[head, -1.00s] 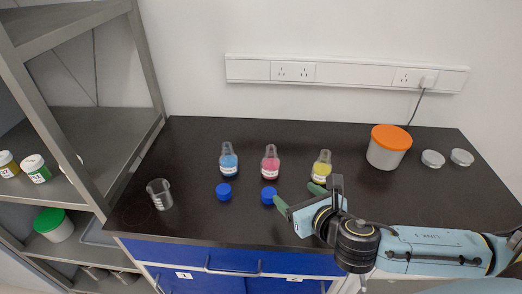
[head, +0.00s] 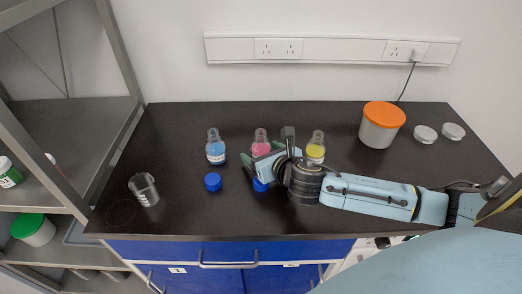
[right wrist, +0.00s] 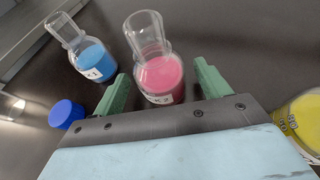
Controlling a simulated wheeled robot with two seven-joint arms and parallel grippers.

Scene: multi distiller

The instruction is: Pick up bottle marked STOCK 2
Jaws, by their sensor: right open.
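The pink-liquid bottle (head: 260,143) stands upright on the black bench, partly hidden by my right gripper in the head view. In the right wrist view the pink bottle (right wrist: 160,74) shows a label ending in 2 and stands between the two green fingers, apart from them. My right gripper (head: 262,154) is open and empty around its near side, and its fingers also show in the right wrist view (right wrist: 160,90). My left gripper is not in view.
A blue-liquid bottle (head: 215,150) stands left of the pink one, and a yellow-liquid bottle (head: 316,148) right of it. Blue caps (head: 213,182) lie in front. A beaker (head: 144,189) stands at left, an orange-lidded tub (head: 381,127) at back right.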

